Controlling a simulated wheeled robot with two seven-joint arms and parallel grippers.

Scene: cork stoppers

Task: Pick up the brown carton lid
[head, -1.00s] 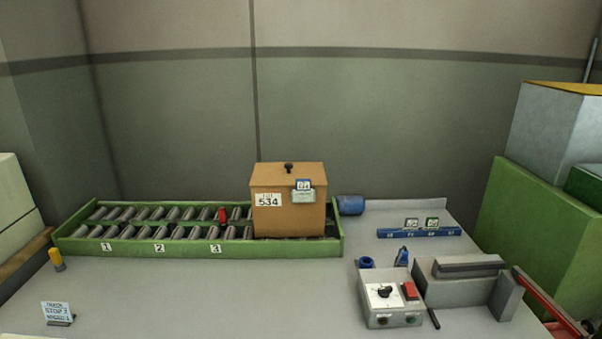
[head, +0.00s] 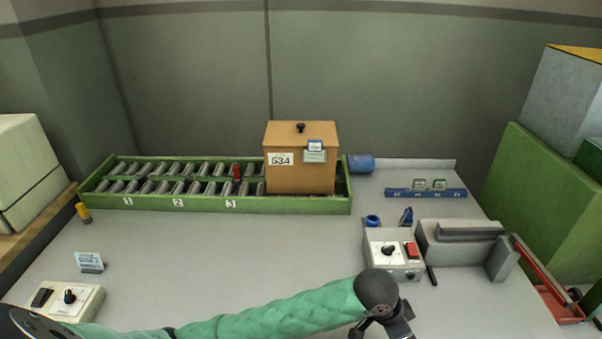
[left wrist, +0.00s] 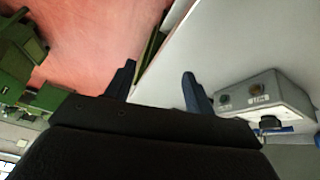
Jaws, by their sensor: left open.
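The brown carton (head: 315,178) stands on the right end of the roller conveyor. Its brown lid (head: 285,134) is on top and carries a small black knob (head: 300,127). A white label reading 534 and a clipped tag are on the carton's front. My left arm crosses the bottom of the head view in a green sleeve, its wrist well in front of the carton and apart from it. In the left wrist view my left gripper (left wrist: 158,83) is open, with nothing between its two dark fingers. The carton does not show there. My right gripper is not in view.
A green-framed conveyor (head: 180,203) numbered 1 to 3 holds a red piece (head: 236,172). A blue cylinder (head: 361,163) lies right of the carton. A grey control box (head: 393,257) and grey fixture (head: 455,250) stand front right. The table middle is clear.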

